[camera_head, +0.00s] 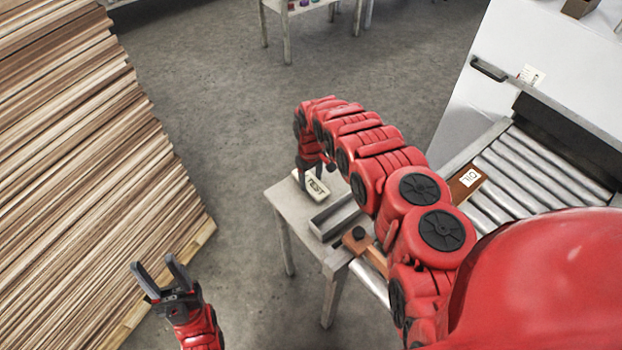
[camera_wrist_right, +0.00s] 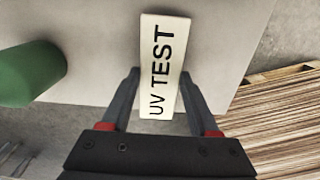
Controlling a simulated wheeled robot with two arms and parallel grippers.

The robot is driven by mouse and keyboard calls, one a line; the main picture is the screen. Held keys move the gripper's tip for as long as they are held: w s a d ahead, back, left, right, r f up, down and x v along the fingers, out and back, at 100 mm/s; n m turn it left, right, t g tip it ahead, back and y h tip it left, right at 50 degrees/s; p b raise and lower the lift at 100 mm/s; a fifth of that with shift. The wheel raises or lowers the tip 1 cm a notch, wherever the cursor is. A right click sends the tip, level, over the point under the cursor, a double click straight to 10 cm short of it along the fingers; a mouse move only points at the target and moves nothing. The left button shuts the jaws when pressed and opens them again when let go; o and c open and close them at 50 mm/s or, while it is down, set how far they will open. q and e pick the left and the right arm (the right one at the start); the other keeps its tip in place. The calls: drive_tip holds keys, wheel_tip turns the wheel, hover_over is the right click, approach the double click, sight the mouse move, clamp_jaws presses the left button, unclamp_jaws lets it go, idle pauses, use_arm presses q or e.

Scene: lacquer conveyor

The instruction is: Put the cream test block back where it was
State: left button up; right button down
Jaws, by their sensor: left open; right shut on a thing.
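The cream test block (camera_head: 302,177), a flat piece marked "UV TEST", is at the far left corner of the small grey table (camera_head: 284,190). My right gripper (camera_head: 312,180) is shut on it from above. In the right wrist view the block (camera_wrist_right: 160,60) lies between the two fingers (camera_wrist_right: 160,78), which flank its near half. I cannot tell whether the block touches the tabletop.
A green cylinder (camera_wrist_right: 28,73) is left of the block in the right wrist view. A grey metal tray (camera_head: 335,216) sits on the table. A brown board marked "OIL" (camera_head: 466,184) is at the roller conveyor (camera_head: 525,165). Stacked boards (camera_head: 80,150) stand at left.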

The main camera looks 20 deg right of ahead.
drive_tip(key=shift+f, duration=0.5)
drive_tip(key=shift+f, duration=0.1)
drive_tip(key=shift+c, duration=0.7)
unclamp_jaws()
